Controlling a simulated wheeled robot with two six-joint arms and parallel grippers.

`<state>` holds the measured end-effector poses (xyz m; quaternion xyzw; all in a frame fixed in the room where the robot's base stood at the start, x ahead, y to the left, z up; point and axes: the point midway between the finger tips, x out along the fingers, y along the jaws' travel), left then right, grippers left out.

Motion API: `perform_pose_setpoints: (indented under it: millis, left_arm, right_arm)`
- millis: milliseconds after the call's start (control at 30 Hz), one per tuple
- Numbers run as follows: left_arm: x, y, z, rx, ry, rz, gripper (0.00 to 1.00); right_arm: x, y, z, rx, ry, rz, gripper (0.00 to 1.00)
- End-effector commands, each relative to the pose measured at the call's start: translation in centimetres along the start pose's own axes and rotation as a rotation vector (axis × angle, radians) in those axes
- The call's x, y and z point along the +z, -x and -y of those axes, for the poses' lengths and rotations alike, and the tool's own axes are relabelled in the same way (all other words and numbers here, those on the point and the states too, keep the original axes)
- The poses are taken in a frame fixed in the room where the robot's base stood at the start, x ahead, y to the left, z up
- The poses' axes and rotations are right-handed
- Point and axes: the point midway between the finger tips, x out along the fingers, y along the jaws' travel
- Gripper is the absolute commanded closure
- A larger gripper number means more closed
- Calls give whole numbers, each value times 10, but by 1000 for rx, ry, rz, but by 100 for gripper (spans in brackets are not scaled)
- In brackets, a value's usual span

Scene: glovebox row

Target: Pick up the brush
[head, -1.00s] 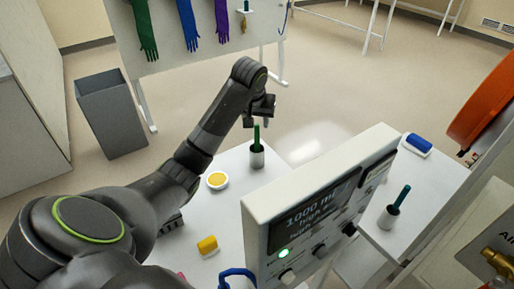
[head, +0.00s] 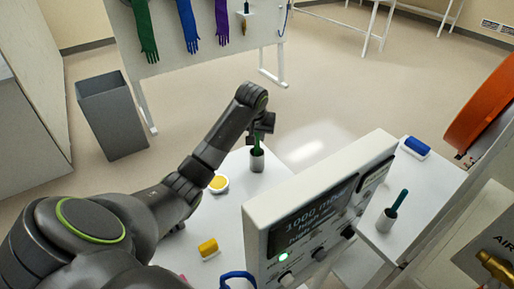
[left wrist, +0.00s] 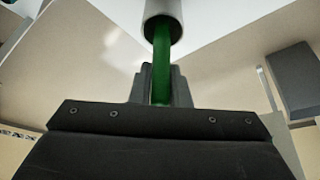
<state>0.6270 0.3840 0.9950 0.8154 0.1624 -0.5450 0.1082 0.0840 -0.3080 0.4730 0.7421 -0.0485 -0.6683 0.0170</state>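The brush, seen as an upright green handle (head: 257,148), stands in a small pale cup (head: 257,162) near the far corner of the white table. My left gripper (head: 261,132) is at the top of the handle, above the cup. In the left wrist view the green handle (left wrist: 161,60) runs between the two fingers (left wrist: 161,88), which sit close against it on both sides. Its lower end is hidden inside the cup (left wrist: 164,14). My right gripper is not in view.
A white control panel (head: 310,205) stands right of the cup. Right of the panel are a second cup (head: 386,221) with a teal handle and a blue block (head: 417,147). A grey bin (head: 112,115) stands on the floor.

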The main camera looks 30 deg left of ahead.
Motion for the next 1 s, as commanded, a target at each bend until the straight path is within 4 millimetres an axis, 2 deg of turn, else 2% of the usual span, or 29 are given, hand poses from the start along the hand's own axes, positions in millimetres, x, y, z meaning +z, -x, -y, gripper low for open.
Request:
perform_pose_setpoints:
  millis: [33,100,467,800,1000]
  left_arm:
    - [0,0,0,0,0,0,93]
    - [0,0,0,0,0,0,100]
    - [-4,7,0,1,0,-3,100]
    - [-28,65,0,1,1,-5,100]
    - [-37,88,0,0,0,-2,100]
  right_arm:
    - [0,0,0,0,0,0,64]
    - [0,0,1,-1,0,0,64]
    - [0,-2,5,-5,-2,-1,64]
    - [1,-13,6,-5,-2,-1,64]
    - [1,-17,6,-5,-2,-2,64]
